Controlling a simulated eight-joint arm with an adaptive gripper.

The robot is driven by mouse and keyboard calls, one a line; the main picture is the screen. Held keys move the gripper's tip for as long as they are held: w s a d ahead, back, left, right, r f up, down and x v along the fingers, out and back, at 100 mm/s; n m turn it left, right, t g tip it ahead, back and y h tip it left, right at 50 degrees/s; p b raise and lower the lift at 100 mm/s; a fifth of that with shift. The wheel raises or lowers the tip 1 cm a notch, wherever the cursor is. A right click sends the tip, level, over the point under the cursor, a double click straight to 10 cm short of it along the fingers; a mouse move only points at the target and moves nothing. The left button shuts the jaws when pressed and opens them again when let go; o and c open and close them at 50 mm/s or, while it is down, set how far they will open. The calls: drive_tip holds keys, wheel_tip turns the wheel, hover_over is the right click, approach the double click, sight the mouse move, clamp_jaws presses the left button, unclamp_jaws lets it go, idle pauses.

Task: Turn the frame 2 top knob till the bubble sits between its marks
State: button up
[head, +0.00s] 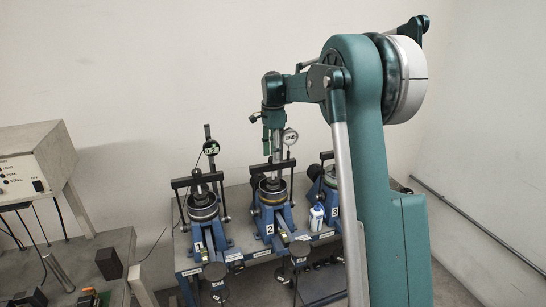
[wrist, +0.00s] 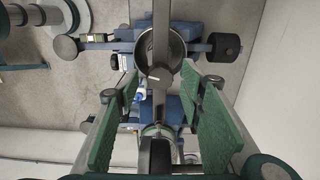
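Frame 2 (head: 268,226) is the middle blue lever frame on the bench, with a "2" plate on its front. A dark round cup with a post stands in it, and a dial gauge (head: 290,137) rises beside it. A small yellow-green vial (head: 284,238) shows on its front arm; the bubble and marks are too small to read. My gripper (head: 268,128) is above frame 2, pointing down. In the wrist view its two green pads (wrist: 158,124) are wide apart, with a post and round parts of the frame visible between and beyond them.
Frame 1 (head: 207,219) with a digital gauge (head: 211,147) stands to the left, and another frame (head: 328,187) to the right, partly behind my arm. A small white-and-blue bottle (head: 316,217) stands between the middle and right frames. A grey instrument box (head: 35,165) is at far left.

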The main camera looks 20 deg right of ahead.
drive_tip(key=shift+f, duration=0.7)
drive_tip(key=c, duration=0.9)
drive_tip(key=shift+n, duration=0.3)
drive_tip(key=n+b, duration=0.1)
drive_tip(key=n, duration=0.2)
drive_tip(key=shift+n+b, duration=0.55)
drive_tip(key=shift+n, duration=1.35)
